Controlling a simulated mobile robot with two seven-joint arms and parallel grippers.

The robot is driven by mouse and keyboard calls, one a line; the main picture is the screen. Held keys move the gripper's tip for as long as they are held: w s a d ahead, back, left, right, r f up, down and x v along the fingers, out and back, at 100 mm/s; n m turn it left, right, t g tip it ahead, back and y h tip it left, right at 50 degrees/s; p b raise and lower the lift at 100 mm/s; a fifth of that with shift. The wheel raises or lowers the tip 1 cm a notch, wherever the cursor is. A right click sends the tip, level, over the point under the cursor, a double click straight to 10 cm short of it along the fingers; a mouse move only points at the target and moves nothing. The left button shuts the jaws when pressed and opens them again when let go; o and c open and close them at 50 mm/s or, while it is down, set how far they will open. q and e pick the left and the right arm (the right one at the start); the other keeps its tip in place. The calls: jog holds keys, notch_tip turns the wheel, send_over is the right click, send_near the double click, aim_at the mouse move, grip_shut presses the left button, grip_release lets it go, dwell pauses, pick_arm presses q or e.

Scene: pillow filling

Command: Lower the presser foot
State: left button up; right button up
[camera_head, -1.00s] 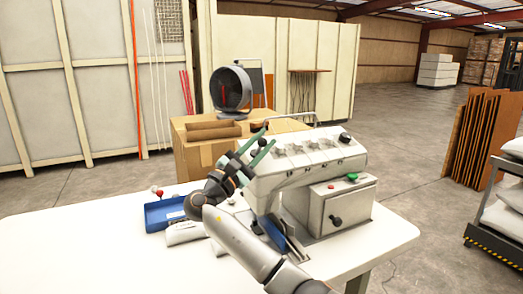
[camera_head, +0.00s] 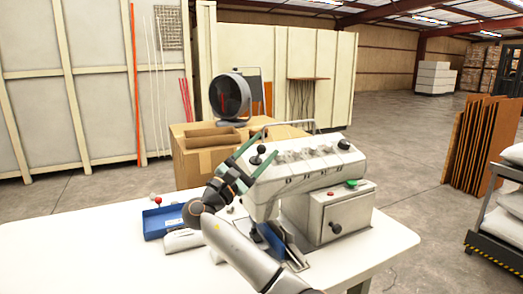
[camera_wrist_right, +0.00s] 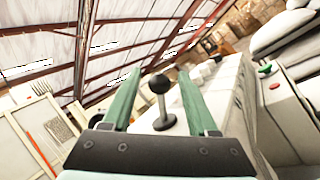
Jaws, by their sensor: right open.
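The white sewing machine (camera_head: 300,172) stands on the white table. A black ball-topped lever (camera_head: 256,156) stands upright on the left end of its top; it is the only lever near my gripper. My right gripper (camera_head: 256,152) is open, with green fingers on either side of this lever. In the right wrist view the lever (camera_wrist_right: 160,95) stands between the two open fingers (camera_wrist_right: 158,82), apart from both. The presser foot itself is hidden behind my right arm. My left gripper is not in view.
A blue tray (camera_head: 163,222) lies on the white table (camera_head: 75,250) left of the machine. A control box with a green button (camera_head: 352,183) adjoins the machine at right. A cardboard box (camera_head: 195,160) and a round fan (camera_head: 230,95) stand behind.

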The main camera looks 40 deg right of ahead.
jog(key=shift+a, duration=0.1)
jog(key=shift+a+f, duration=0.25)
jog(key=shift+a, duration=0.05)
pick_arm(q)
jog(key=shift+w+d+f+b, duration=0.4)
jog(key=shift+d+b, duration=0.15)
jog(key=shift+b, duration=0.45)
pick_arm(e)
jog(key=v, duration=1.1)
jog(key=shift+a, duration=0.35)
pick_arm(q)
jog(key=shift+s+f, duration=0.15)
